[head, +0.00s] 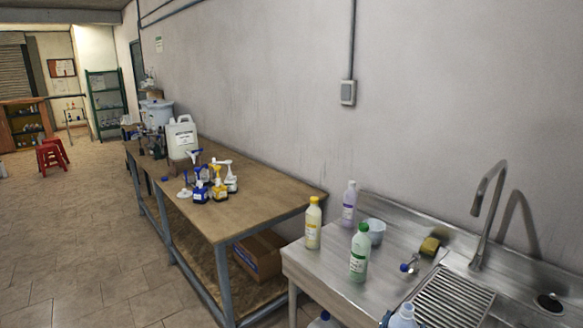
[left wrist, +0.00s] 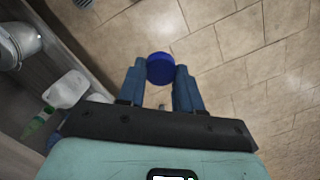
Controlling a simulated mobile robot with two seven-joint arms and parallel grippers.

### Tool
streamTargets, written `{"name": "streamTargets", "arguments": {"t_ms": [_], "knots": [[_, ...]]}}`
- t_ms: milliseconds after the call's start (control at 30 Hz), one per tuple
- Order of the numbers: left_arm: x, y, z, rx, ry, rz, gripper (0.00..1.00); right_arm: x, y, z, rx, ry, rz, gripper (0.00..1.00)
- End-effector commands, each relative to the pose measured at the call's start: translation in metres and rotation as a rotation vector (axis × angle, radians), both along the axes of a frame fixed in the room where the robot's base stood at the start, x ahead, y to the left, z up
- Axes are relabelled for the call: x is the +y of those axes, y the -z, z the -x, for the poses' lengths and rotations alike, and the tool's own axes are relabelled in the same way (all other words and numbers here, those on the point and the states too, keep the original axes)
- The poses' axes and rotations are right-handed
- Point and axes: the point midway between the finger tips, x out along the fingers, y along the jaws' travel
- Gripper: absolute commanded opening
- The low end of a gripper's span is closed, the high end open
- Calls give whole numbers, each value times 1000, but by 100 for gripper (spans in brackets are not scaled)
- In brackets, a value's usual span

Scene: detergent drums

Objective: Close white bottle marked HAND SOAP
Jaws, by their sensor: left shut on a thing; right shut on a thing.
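In the left wrist view my left gripper (left wrist: 160,75) has its two blue fingers on either side of a round blue cap (left wrist: 160,66), shut on it, with floor below. In the head view a white bottle (head: 404,317) shows at the bottom edge, in front of the sink counter, mostly cut off by the frame. My right gripper (head: 388,319) is beside it, with only a little blue finger showing, shut on the bottle. I cannot read the bottle's label or see its full mouth. The cap and bottle are apart.
The steel sink counter (head: 330,268) holds a yellow bottle (head: 313,226), a green-capped bottle (head: 359,256), a purple bottle (head: 349,205), a bowl (head: 375,233) and a sponge (head: 430,246). A wooden table (head: 260,197) with pump bottles stands beyond. Open floor lies left.

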Motion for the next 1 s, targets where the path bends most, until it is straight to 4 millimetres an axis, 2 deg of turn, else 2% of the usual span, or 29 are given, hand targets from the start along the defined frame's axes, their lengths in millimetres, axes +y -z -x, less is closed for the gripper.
{"name": "streamTargets", "arguments": {"t_ms": [33, 200, 400, 600, 1000], "knots": [[0, -1, 0, 0, 0, 0, 7, 8, 16, 2, 8, -56, 4, 11], [0, -4, -1, 0, 0, 0, 7, 41, 71, 17, 11, -272, 2, 11], [0, -6, -2, 0, 0, 0, 7, 74, 120, 42, 5, -481, 0, 11], [0, -7, -2, 0, 0, -1, 7, 88, 137, 56, -5, -565, -2, 11], [0, -7, -2, 0, 0, -1, 7, 89, 137, 56, -7, -571, -1, 11]]}}
